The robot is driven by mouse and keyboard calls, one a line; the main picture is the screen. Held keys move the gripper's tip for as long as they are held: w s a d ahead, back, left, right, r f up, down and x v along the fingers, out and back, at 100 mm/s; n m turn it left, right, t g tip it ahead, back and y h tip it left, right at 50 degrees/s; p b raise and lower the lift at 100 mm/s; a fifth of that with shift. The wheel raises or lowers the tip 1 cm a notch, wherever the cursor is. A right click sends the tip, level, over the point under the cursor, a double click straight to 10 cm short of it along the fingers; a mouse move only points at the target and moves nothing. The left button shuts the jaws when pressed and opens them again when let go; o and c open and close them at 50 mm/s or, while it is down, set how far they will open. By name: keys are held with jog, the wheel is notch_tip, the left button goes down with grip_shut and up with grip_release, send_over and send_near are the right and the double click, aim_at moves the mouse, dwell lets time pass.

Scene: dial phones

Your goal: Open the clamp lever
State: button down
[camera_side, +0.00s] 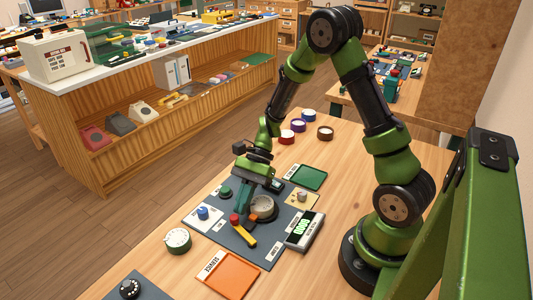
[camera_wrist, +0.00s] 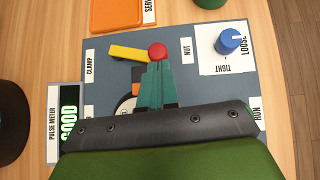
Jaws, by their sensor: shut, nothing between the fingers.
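The clamp lever shows as a yellow bar (camera_side: 244,236) with a red knob (camera_side: 234,219) at one end. In the wrist view the yellow bar (camera_wrist: 130,53) points left from the red knob (camera_wrist: 157,52), beside the CLAMP label (camera_wrist: 90,62). My gripper (camera_wrist: 157,68) is shut and empty. Its teal fingertips are right at the red knob, and I cannot tell whether they touch it. In the side view my gripper (camera_side: 243,208) is low over the grey mat (camera_side: 226,240). A round metal part (camera_side: 262,206) is beside it, mostly hidden behind the fingers in the wrist view.
A blue knob (camera_wrist: 229,41) on a white TIGHT/LOOSE plate stands to the right, near the NUT label. The pulse meter (camera_side: 304,231) stands at the mat's edge and reads GOOD in the wrist view. An orange tray (camera_side: 233,274) and a green tray (camera_side: 307,177) lie beyond the mat.

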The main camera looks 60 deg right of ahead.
aim_at(231, 217)
jog(key=a+n+g, duration=0.1)
jog(key=w+n+g, duration=0.1)
jog(key=shift+w+a+n, duration=0.15)
jog(key=shift+a+n, duration=0.25)
jog(key=a+n+g+h, duration=0.1)
jog(key=n, duration=0.1)
jog(key=w+a+n+g, duration=0.1)
jog(key=a+g, duration=0.1)
jog(key=shift+n+h, duration=0.4)
jog(key=shift+d, duration=0.1)
jog(key=shift+s, duration=0.15)
jog(key=shift+s+d, duration=0.55)
jog(key=v, duration=1)
